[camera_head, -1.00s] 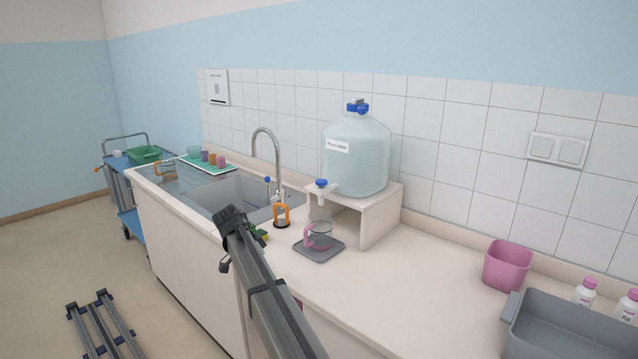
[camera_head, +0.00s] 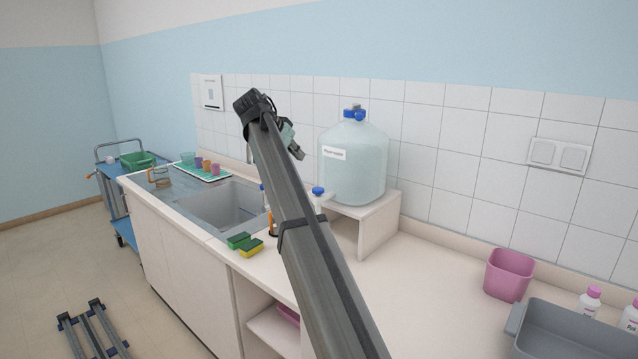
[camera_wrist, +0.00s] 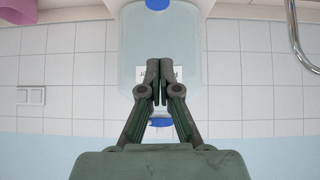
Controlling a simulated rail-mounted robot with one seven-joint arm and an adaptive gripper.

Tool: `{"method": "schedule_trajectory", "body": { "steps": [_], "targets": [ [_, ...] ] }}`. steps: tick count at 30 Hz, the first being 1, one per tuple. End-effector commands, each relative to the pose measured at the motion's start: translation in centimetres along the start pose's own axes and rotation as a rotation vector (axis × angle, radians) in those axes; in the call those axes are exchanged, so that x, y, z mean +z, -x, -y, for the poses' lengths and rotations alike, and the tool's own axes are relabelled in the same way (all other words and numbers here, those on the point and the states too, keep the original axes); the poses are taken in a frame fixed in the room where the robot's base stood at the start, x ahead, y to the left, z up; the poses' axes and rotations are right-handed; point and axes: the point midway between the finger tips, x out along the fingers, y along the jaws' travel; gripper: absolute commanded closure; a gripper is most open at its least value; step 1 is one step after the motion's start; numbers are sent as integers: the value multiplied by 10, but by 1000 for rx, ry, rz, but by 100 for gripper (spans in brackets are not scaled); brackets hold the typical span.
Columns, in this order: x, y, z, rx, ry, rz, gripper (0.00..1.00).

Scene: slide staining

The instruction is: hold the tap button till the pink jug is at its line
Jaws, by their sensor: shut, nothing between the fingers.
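The water carboy (camera_head: 352,165) stands on a white raised shelf (camera_head: 378,212), with its blue tap button (camera_head: 318,191) at the front left. The tap's lower part is hidden behind my arm. The pink jug is also hidden behind my arm in the head view. My gripper (camera_head: 299,154) is raised beside the carboy, above the tap's height. The wrist view looks upside down: there my gripper (camera_wrist: 157,99) is shut and empty in front of the carboy's label (camera_wrist: 174,76). The blue button (camera_wrist: 157,4) is at the top edge, apart from the fingertips.
Green and yellow sponges (camera_head: 244,244) lie by the sink (camera_head: 225,205). A tray of coloured cups (camera_head: 205,171) is at the far left. A pink bin (camera_head: 509,274), grey basin (camera_head: 572,343) and bottles stand at the right. The counter between shelf and bin is clear.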

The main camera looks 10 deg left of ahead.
Motion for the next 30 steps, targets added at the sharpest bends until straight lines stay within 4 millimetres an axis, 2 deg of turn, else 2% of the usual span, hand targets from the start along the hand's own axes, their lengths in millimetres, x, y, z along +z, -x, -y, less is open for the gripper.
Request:
{"method": "schedule_trajectory", "body": {
  "steps": [7,11,17,27,30],
  "targets": [
    [0,-2,0,1,-1,1,100],
    [0,-10,-1,2,-1,2,100],
    [-1,-40,-1,4,0,2,100],
    [0,-104,-1,3,-1,3,100],
    [14,-113,-2,2,0,3,100]
  ]
}}
